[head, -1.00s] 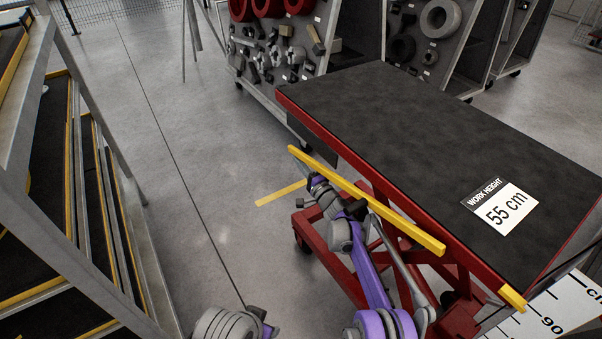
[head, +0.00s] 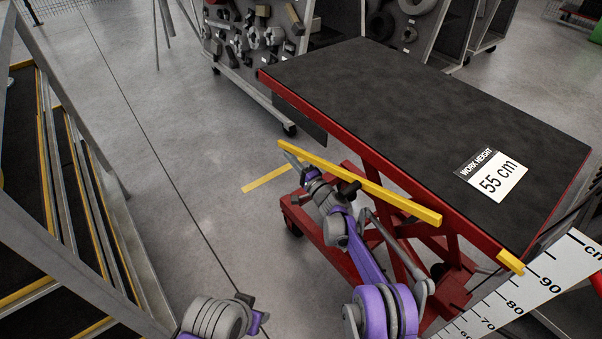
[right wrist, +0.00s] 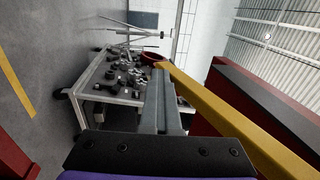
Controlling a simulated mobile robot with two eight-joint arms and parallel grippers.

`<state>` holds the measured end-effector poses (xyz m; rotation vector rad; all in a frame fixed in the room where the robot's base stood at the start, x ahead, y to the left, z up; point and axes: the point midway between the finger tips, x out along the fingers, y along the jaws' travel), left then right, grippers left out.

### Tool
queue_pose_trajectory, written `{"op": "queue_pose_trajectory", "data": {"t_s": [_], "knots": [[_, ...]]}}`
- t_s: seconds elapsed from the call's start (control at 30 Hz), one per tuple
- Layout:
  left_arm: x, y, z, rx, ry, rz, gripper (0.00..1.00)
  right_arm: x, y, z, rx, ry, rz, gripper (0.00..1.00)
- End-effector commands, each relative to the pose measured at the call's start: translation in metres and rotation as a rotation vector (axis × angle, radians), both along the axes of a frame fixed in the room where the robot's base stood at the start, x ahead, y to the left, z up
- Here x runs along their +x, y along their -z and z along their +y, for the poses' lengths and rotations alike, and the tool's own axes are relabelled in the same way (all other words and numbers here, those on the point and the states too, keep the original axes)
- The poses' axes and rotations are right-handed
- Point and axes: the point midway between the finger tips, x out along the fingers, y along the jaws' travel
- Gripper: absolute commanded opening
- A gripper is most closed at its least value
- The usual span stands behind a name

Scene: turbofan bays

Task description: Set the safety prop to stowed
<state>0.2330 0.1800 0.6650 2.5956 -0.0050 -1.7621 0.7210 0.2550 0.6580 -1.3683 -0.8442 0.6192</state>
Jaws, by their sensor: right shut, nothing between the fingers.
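A long yellow bar (head: 365,184), seemingly the safety prop, runs along the side of the red lift table (head: 345,151), slanting slightly against the table edge. It also shows in the right wrist view (right wrist: 225,117). My right gripper (head: 287,153) is shut and empty at the bar's far left end. In the right wrist view its grey fingers (right wrist: 162,98) lie together just left of the bar. I cannot tell whether they touch it. My left gripper is not in view.
The table's black top (head: 410,120) carries only a "55 cm" work height card (head: 492,178). A height scale (head: 535,285) stands at lower right. A cart with parts (head: 250,70) stands behind. A grey frame with yellow edges (head: 75,210) is at left, with open floor between.

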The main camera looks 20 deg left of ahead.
Motion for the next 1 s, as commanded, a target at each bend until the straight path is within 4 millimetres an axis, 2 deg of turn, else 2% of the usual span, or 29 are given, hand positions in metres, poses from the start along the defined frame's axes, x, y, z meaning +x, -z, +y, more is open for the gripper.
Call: {"op": "queue_pose_trajectory", "data": {"t_s": [0.03, 0.2, 0.4, 1.0], "knots": [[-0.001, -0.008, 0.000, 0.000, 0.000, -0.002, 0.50, -0.007, -0.004, -0.011, 0.000, 0.002, -0.002, 0.00], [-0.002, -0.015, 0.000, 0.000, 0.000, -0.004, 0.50, -0.027, 0.002, -0.039, 0.000, 0.002, -0.001, 0.00], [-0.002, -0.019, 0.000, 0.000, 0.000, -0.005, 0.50, -0.042, 0.007, -0.059, 0.000, 0.001, -0.001, 0.00], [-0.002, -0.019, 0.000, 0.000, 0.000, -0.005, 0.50, -0.045, 0.009, -0.064, 0.001, 0.000, -0.001, 0.00]]}}
